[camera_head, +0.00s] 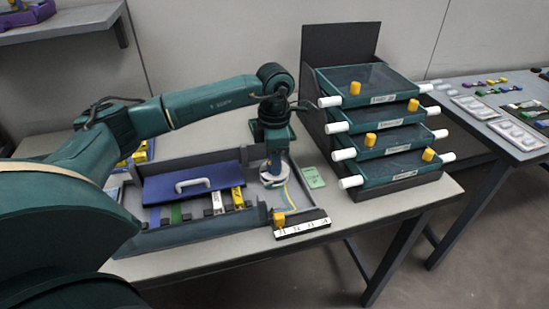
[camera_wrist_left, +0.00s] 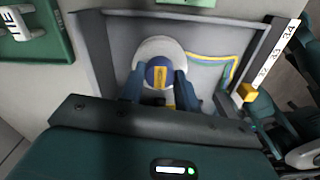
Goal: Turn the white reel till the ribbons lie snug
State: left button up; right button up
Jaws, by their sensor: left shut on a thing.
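The white reel (camera_head: 265,183) lies flat in the right-hand bay of the grey tray on the table. In the left wrist view the white reel (camera_wrist_left: 148,47) has a blue hub with a yellow mark. My left gripper (camera_head: 273,168) points straight down over the reel. In the left wrist view its two blue fingers (camera_wrist_left: 160,84) are shut on the reel's hub from both sides. Yellow and blue ribbons (camera_wrist_left: 232,62) run from near the reel along the bay. The gripper hides part of the reel, so how tightly the ribbons lie there cannot be seen. My right gripper is not in view.
A blue panel with a white handle (camera_head: 192,185) covers part of the tray left of the reel. A yellow block (camera_head: 279,219) and a numbered white strip (camera_head: 303,227) sit at the bay's front edge. A rack of green drawers (camera_head: 375,125) stands close on the right.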

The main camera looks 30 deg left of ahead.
pick_arm(q)
jog(key=shift+r, duration=0.1)
jog(key=o, duration=1)
notch_tip(320, 180, up, 13)
jog(key=shift+r, duration=0.1)
dwell(0.3)
